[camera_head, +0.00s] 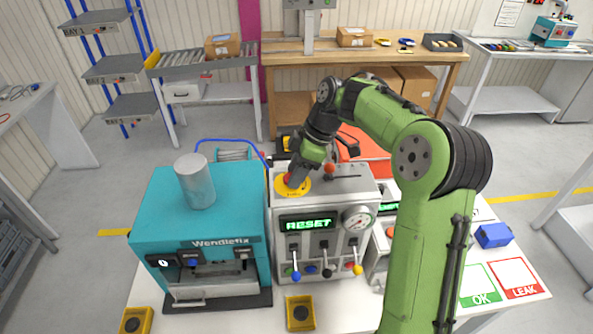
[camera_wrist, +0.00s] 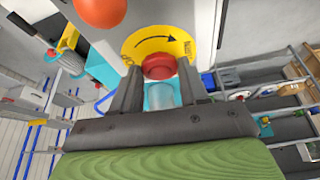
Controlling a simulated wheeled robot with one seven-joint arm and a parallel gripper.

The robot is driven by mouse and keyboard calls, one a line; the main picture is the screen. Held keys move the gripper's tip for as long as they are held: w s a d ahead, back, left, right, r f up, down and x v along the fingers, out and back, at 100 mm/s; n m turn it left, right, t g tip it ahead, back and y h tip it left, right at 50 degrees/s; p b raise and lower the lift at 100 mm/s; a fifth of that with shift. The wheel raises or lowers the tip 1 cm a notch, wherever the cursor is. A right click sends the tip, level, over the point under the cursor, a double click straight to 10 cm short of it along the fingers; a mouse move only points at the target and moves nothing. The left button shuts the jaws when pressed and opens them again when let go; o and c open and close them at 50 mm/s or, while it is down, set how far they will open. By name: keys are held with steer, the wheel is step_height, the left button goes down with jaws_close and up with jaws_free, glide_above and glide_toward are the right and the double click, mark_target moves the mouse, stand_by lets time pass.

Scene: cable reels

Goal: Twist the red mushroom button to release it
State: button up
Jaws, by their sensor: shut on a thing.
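The red mushroom button (camera_wrist: 159,66) sits on a yellow disc (camera_wrist: 138,43) with a black curved arrow, on top of the grey panel machine (camera_head: 325,208). In the head view the yellow disc (camera_head: 281,188) shows around my gripper (camera_head: 295,182), and the button is mostly hidden by the fingers. In the wrist view the two dark fingers of my gripper (camera_wrist: 160,76) stand on either side of the button and are shut on it. The machine's green display (camera_head: 308,223) reads RESET.
A lever with a red-orange knob (camera_head: 330,168) stands close right of the button. A teal machine (camera_head: 207,215) with a grey cylinder (camera_head: 195,181) is directly left. Small levers and a gauge (camera_head: 357,218) are on the panel front. A yellow box (camera_head: 299,313) lies in front.

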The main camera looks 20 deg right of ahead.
steer(key=m+t+b, duration=0.1)
steer(key=m, duration=0.2)
steer(key=shift+s+f, duration=0.15)
steer(key=shift+s+a+m+t+h+b, duration=0.1)
steer(key=shift+m+t+h+b, duration=0.35)
steer(key=shift+m, duration=0.5)
steer(key=shift+s+a+m+t+h+b, duration=0.2)
steer(key=shift+m+b, duration=0.3)
steer(key=shift+m, duration=0.45)
steer(key=shift+w+d, duration=0.15)
steer(key=o, duration=1.1)
steer(key=shift+c, duration=0.2)
steer(key=p+v, duration=0.3)
steer(key=v, duration=1.3)
steer(key=shift+p, duration=0.4)
